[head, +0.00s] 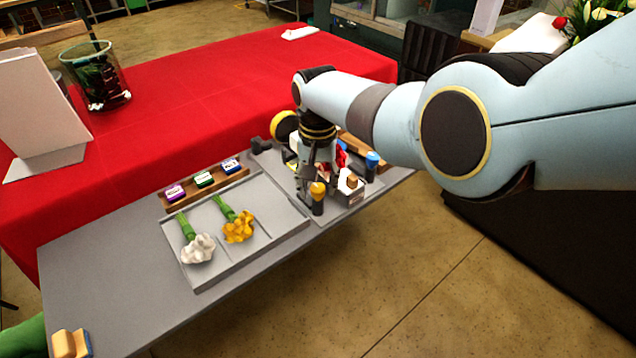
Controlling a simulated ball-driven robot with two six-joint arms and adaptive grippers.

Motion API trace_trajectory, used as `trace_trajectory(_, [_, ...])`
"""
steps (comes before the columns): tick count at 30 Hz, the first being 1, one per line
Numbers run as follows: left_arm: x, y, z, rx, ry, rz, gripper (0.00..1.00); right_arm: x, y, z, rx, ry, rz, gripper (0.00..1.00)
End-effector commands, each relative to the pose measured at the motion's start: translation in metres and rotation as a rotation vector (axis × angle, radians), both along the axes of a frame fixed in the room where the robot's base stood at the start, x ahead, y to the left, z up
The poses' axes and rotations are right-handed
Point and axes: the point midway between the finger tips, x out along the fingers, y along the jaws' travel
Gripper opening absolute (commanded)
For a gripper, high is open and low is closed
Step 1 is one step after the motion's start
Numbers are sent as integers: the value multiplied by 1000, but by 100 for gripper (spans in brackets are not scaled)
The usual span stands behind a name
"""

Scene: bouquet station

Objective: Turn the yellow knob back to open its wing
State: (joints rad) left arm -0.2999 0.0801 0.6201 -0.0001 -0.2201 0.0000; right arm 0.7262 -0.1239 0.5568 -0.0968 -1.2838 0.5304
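The yellow knob (318,188) is a yellow cap on a dark upright post at the front of a grey fixture plate (345,213). My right gripper (309,187) points down just left of the knob, very close to it. Whether its fingers touch the knob, and how far apart they are, is too small to tell. A blue knob (372,159) stands at the right of the fixture. A white block with a brown top (351,186) sits between the knobs. A red item (341,157) shows partly behind my gripper. The wings cannot be made out clearly. My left gripper is out of view.
A grey tray (262,258) left of the fixture holds a white flower bunch (198,249) and a yellow one (238,229). A wooden rack (206,188) holds coloured blocks behind it. A yellow-blue block (70,343) lies front left.

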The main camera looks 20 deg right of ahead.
Motion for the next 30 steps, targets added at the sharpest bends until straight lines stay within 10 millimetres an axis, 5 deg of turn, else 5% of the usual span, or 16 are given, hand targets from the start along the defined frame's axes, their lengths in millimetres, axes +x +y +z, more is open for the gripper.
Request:
trace_trajectory(16, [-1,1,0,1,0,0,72,-1,0,10,0,1,-1,53])
trace_trajectory(30, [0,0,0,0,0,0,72,0,1,100,1,0,0,53])
